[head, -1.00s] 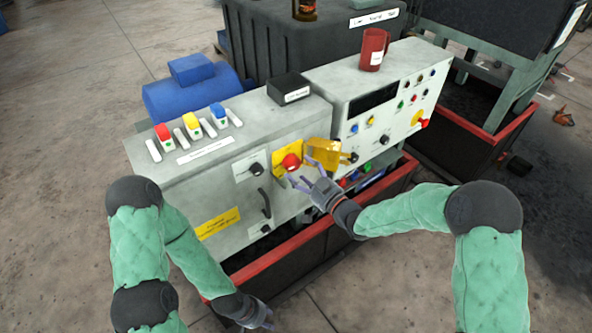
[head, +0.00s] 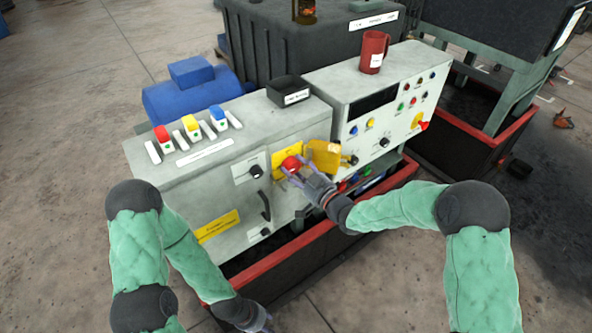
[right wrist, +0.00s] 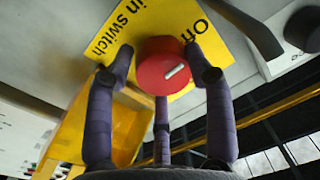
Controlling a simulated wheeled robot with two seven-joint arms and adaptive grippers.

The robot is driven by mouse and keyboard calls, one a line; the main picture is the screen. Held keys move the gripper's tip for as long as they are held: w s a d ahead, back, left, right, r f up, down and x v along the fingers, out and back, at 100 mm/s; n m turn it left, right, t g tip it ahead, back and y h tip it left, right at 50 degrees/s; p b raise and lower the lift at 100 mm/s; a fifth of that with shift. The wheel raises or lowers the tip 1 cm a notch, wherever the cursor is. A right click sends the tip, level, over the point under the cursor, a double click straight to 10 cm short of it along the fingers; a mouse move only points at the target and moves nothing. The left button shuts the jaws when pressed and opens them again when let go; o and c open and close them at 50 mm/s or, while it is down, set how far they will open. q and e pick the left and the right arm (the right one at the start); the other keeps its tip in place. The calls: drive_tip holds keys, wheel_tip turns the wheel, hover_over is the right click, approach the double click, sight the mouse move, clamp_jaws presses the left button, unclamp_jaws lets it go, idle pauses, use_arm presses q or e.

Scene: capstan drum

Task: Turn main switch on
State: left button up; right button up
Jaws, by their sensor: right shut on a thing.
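The lettering "in switch" on the plate (right wrist: 140,22) appears upside down. My right gripper (head: 292,171) is shut on the knob, with its purple fingers around it; they also show in the right wrist view (right wrist: 165,72). My left gripper (head: 263,322) hangs low at the bottom edge, partly cut off.
A yellow flap (head: 325,156) stands out just right of the switch. A black handle (head: 265,205) is below left. A second panel (head: 345,130) with knobs and a red mug (head: 373,50) on top adjoins at right. A red-rimmed trough (head: 290,255) runs below.

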drive_tip(key=shift+s+a+f+m, duration=0.2)
drive_tip(key=shift+f+m, duration=0.15)
drive_tip(key=shift+m, duration=0.25)
drive_tip(key=m, duration=0.3)
drive_tip(key=shift+s+f+p, duration=0.1)
drive_tip(key=shift+p, duration=0.2)
drive_tip(key=m, duration=0.4)
drive_tip(key=shift+s+a+m+p, duration=0.1)
drive_tip(key=shift+a+m+p, duration=0.05)
drive_tip(key=shift+m+p, duration=0.25)
drive_tip(key=m+p, duration=0.1)
drive_tip(key=m, duration=0.3)
drive_tip(key=shift+a+m, duration=0.1)
drive_tip(key=shift+m, duration=0.2)
drive_tip(key=shift+m+t+p, duration=0.4)
drive_tip(key=shift+m+p, duration=0.15)
drive_tip(key=shift+m, duration=1.85)
drive_tip(key=shift+r, duration=0.2)
drive_tip(key=o, duration=1.1)
drive_tip(key=shift+a+r, duration=0.1)
drive_tip(key=shift+r, duration=0.15)
